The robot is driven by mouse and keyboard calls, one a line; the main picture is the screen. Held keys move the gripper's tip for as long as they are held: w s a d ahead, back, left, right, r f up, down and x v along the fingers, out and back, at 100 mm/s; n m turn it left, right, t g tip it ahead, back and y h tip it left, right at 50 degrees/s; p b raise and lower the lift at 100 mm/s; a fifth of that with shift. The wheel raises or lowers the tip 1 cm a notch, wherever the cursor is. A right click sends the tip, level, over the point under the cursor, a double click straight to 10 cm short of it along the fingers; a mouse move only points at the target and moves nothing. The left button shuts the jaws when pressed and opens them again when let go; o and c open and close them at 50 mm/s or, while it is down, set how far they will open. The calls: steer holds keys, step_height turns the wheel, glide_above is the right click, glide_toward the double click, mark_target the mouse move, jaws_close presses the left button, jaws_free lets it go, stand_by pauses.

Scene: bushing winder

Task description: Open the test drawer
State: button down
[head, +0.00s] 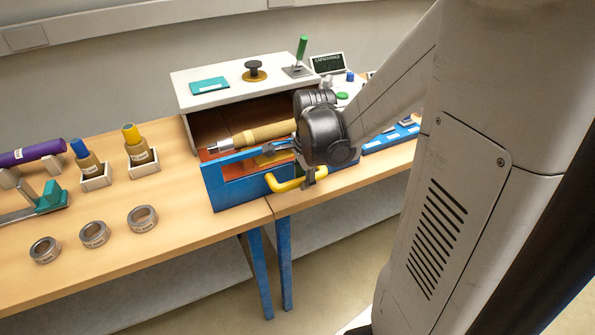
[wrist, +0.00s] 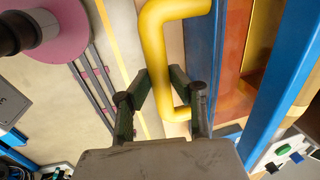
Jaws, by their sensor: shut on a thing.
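The test drawer has a blue front (head: 235,190) and a yellow bent handle (head: 285,184). It stands out from the dark opening under a white-topped cabinet (head: 215,97), and its orange inside shows. A tan rod-like piece (head: 262,134) with a metal end lies at the drawer. My gripper (head: 309,178) is at the right part of the handle, partly hidden by my wrist. In the wrist view my gripper's dark fingers (wrist: 165,85) are closed on the yellow handle (wrist: 157,50), one on each side. The blue drawer front (wrist: 200,50) is just right of it.
Several metal rings (head: 94,234), two tan bushings in white holders (head: 138,150) and a purple rod (head: 35,152) are on the wooden table at left. A blue tray (head: 385,140) lies at right.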

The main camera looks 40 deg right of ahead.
steer(key=shift+s, duration=0.2)
steer(key=c, duration=1.6)
jaws_free()
steer(key=shift+o, duration=0.2)
steer(key=shift+r, duration=0.1)
step_height(320, 180, up, 12)
steer(key=s, duration=0.2)
steer(key=shift+s+a, duration=0.15)
steer(key=shift+s, duration=0.15)
steer(key=shift+a, duration=0.1)
steer(key=s+a+r+n+t, duration=0.1)
steer(key=s+a+n+t, duration=0.1)
steer(key=a+n, duration=0.6)
steer(key=s+a+n+t, duration=0.3)
steer(key=s+a+n, duration=0.2)
steer(key=a+n, duration=0.3)
steer(key=n, duration=0.3)
steer(key=shift+s+a+r+n, duration=0.2)
steer(key=shift+s+r+n, duration=0.05)
steer(key=shift+r+n, duration=0.15)
